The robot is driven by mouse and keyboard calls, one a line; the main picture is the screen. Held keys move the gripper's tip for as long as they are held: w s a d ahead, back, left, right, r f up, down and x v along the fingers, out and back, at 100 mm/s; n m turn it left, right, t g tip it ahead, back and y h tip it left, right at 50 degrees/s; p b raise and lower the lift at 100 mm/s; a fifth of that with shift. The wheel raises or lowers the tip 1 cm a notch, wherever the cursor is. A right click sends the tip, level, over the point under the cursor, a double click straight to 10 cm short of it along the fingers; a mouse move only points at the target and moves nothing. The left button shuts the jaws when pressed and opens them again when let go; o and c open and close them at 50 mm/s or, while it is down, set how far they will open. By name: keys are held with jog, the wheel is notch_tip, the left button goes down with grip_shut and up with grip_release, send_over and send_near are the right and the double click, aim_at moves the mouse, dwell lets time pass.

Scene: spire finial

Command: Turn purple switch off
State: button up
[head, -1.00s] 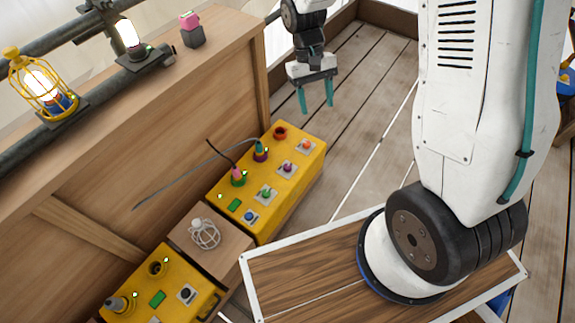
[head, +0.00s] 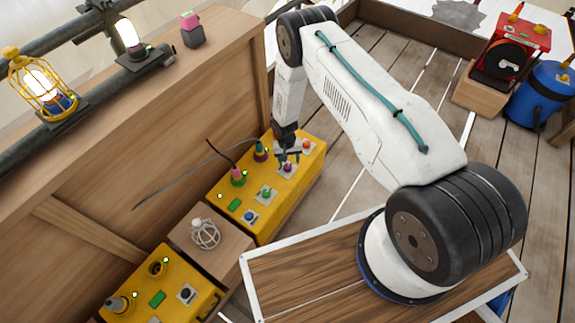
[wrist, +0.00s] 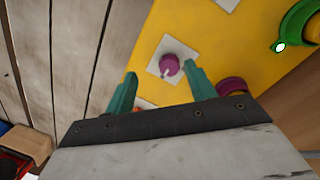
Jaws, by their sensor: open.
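The purple switch (wrist: 169,65) is a round knob on a white square plate, on top of the yellow box (head: 233,222). In the wrist view it lies just beyond and between the two teal fingertips of my gripper (wrist: 158,78). My gripper is open and empty, with a finger on each side of the knob's line. In the head view my gripper (head: 287,158) hangs over the box at the purple switch (head: 287,168), which it partly covers. I cannot tell whether the fingers touch the knob.
Green (head: 266,193), blue (head: 249,216) and orange (head: 306,144) switches share the box. Plugs with cables (head: 238,176) stand along its far side. A caged lamp (head: 205,233) sits on a wooden block to the left. A wooden wall (head: 130,130) rises behind.

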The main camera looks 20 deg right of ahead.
aim_at(287, 166)
jog(key=shift+w+a+r+t, duration=0.15)
jog(key=shift+w+t, duration=0.35)
jog(key=shift+w, duration=0.55)
jog(key=shift+w+m, duration=0.1)
jog(key=shift+m, duration=0.2)
jog(key=f, duration=0.7)
jog(key=shift+d+f, duration=0.2)
jog(key=shift+f, duration=0.1)
jog(key=c, duration=1)
